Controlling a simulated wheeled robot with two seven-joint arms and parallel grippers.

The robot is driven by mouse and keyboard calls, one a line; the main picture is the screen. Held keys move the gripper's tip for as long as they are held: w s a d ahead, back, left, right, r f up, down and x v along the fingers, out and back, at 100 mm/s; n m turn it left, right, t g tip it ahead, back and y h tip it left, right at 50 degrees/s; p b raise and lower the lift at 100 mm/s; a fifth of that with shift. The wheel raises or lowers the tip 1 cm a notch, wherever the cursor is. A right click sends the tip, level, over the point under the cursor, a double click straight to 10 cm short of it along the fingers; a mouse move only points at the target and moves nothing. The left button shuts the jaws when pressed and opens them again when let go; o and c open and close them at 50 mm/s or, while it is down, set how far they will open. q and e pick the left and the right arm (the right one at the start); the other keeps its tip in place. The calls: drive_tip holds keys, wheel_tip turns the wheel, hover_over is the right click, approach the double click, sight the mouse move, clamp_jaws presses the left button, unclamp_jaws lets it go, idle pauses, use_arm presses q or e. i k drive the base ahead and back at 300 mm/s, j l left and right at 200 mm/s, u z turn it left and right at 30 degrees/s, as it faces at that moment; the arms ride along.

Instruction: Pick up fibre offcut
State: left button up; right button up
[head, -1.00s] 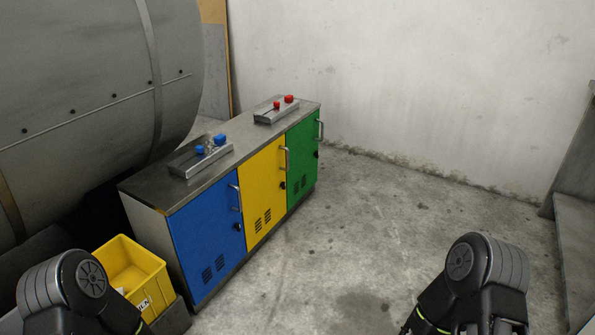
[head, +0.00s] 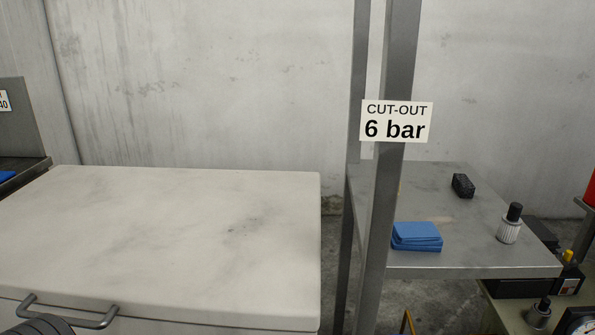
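A small black block with a rough, woven-looking surface (head: 463,186) lies on the grey metal shelf (head: 445,200) at the right, near its back. It may be the fibre offcut; I cannot tell for certain. Nothing touches it. Neither of my grippers is in view. Only a dark rounded part of my arm shows at the bottom left corner.
A stack of blue cloths (head: 417,236) and a ribbed white cylinder with a black cap (head: 509,225) stand on the shelf. A grey post with a "CUT-OUT 6 bar" sign (head: 396,121) rises at its left. A wide, bare pale worktop (head: 170,235) fills the left.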

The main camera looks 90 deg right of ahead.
sight(462, 184)
drive_tip(key=z, duration=3.85)
drive_tip(key=i+l, duration=0.1)
drive_tip(key=l, duration=0.3)
drive_tip(key=i+l+z, duration=0.15)
drive_tip(key=l, duration=0.25)
drive_tip(key=i+l, duration=0.1)
drive_tip(key=l, duration=0.3)
drive_tip(key=i+l+z, duration=0.1)
drive_tip(key=l, duration=0.25)
drive_tip(key=i+l, duration=0.2)
drive_tip(key=l, duration=0.2)
drive_tip(key=i+l+z, duration=0.15)
drive_tip(key=l, duration=0.2)
drive_tip(key=i+l, duration=0.15)
drive_tip(key=l, duration=0.2)
